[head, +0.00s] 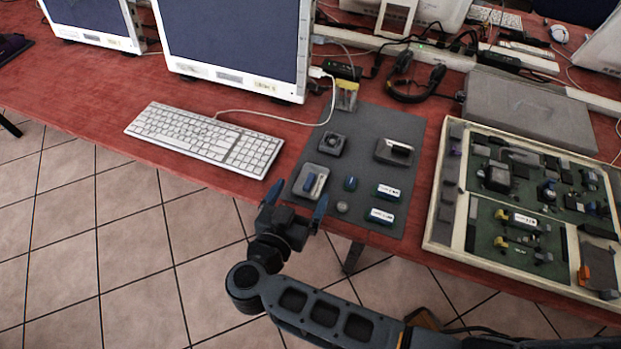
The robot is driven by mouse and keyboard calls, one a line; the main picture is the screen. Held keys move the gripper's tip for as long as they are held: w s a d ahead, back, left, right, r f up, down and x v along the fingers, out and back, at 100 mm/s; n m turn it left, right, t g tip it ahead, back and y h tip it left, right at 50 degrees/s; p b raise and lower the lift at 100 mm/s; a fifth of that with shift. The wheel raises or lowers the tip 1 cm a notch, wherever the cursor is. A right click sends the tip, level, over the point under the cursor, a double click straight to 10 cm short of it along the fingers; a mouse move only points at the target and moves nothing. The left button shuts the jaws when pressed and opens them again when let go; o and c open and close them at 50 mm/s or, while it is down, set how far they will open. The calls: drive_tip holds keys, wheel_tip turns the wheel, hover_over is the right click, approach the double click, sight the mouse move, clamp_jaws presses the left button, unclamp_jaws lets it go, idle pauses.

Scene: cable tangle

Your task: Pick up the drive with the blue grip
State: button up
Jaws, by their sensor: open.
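A dark grey mat (375,123) lies on the red table and holds several small devices. A grey block (322,172) at its left front carries a small blue-and-white piece (310,182). A small dark blue piece (350,184) lies to its right. Two flat pieces with white labels and blue-green edges, a rear one (388,192) and a front one (381,215), lie further right. I cannot tell for sure which is the drive with the blue grip. My gripper (297,199) is open and empty at the table's front edge, with blue-tipped fingers apart, near the grey block.
A fan-like black box (331,145) and a dark grey device (394,151) sit on the mat. A pale-framed tray of parts (451,178) stands right. Headphones (414,84) lie behind.

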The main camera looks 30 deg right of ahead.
sight(308, 182)
drive_tip(key=x, duration=0.6)
drive_tip(key=shift+d, duration=0.3)
drive_tip(key=shift+c, duration=0.4)
drive_tip(key=c, duration=1)
